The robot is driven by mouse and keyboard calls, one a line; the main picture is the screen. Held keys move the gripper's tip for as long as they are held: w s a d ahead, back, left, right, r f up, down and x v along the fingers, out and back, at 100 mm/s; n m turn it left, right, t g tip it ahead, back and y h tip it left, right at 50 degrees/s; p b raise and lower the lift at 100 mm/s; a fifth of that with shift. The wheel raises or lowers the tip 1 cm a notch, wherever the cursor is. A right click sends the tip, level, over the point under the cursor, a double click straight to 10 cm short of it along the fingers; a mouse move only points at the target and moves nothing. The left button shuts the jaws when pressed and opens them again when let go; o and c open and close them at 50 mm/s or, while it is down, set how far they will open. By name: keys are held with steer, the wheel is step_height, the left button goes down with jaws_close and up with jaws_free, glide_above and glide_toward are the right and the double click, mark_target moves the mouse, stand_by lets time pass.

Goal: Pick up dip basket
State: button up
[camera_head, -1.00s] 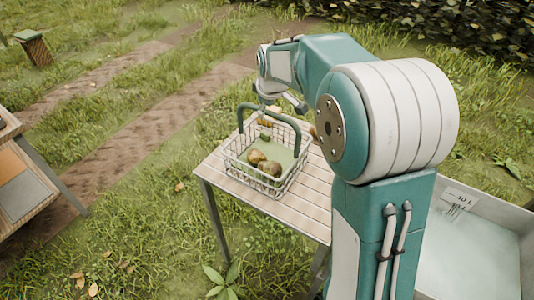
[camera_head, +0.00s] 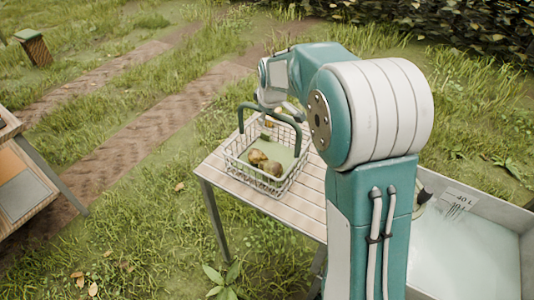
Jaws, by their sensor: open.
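The dip basket (camera_head: 250,178) is a white wire basket with a green arched handle (camera_head: 262,106). It stands upright on a slatted table (camera_head: 296,207) and holds a few brownish-green pears (camera_head: 262,163). My gripper (camera_head: 280,110) is open, just at the far right part of the handle and above the basket. My wrist and the handle partly hide its fingers, so I cannot tell whether they touch the handle or stand around it.
A grey tank (camera_head: 455,183) with pale liquid and a "40 L" mark stands right of my arm. A wooden stand (camera_head: 22,190) is at the left edge. A small post box (camera_head: 33,47) stands far left. Grass and a dirt track lie around.

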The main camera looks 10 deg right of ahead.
steer(key=shift+d, duration=0.25)
